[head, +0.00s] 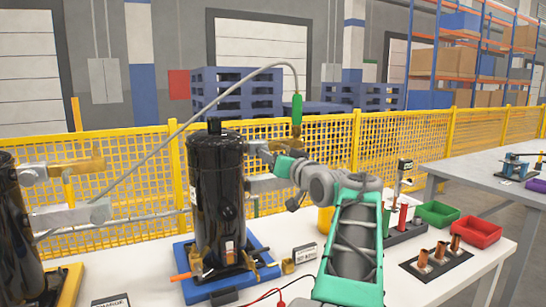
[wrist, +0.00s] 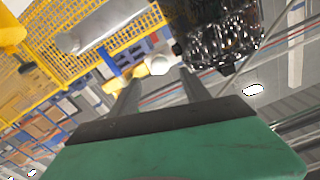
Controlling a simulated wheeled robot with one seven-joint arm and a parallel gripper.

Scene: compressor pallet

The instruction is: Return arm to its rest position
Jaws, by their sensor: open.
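My arm rises from the bottom of the head view, and my gripper (head: 265,154) is beside the upper right side of a black compressor (head: 217,190). In the wrist view my gripper (wrist: 157,82) shows two dark fingers spread apart with nothing held between them. The compressor also shows there at the top (wrist: 222,30), tilted in the picture. The compressor stands upright on a blue base (head: 196,291). The head view does not show clearly whether the fingers touch anything.
A grey hose (head: 150,172) with a green handle (head: 297,108) arches close to my gripper. A second black compressor (head: 18,240) stands at left. Green (head: 437,213) and red (head: 477,231) bins and copper fittings (head: 440,251) are on the right of the table. A yellow fence (head: 400,140) runs behind.

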